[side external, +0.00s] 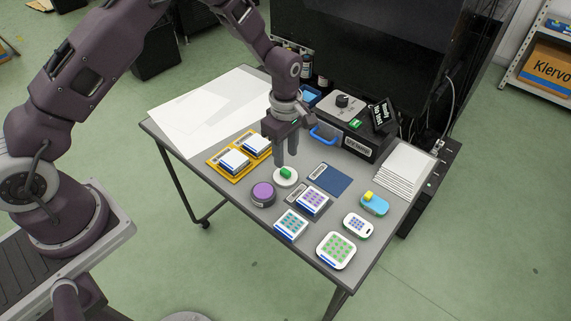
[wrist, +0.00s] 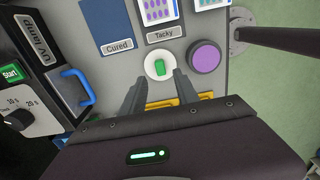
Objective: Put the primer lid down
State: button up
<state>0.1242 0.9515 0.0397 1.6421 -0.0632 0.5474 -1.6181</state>
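A round white lid with a green knob (side external: 287,178) lies flat on the grey table, below my gripper. It also shows in the wrist view (wrist: 157,64), just beyond the fingertips. My gripper (side external: 286,160) points down, and its two fingers are apart with nothing between them. In the wrist view, my gripper (wrist: 158,78) has a clear gap between its fingers, wider than the green knob. A dark round pot with a purple top (side external: 263,193) stands left of the lid and also shows in the wrist view (wrist: 206,57).
A blue "Cured" mat (side external: 329,179) and a "Tacky" label lie near the lid. Yellow trays (side external: 223,171) with white blocks are left. The UV lamp box (side external: 363,139) with a blue handle stands behind. Several patterned blocks (side external: 337,249) fill the front right.

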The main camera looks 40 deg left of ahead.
notch_tip(320, 180, up, 7)
jog(key=shift+f, duration=0.15)
notch_tip(320, 180, up, 11)
jog(key=m+t, duration=0.1)
jog(key=m, duration=0.3)
send_over(285, 171)
jog(key=s, duration=0.3)
jog(key=s+a+r+m+t, duration=0.2)
jog(key=s+r+m, duration=0.3)
jog(key=s+r, duration=0.4)
jog(key=s+a+r+m+t, duration=0.2)
jog(key=s+m, duration=0.7)
jog(key=s, duration=0.7)
jog(key=shift+s+a+r+t, duration=0.15)
jog(key=shift+s+r+t, duration=0.15)
jog(key=shift+s+r, duration=0.1)
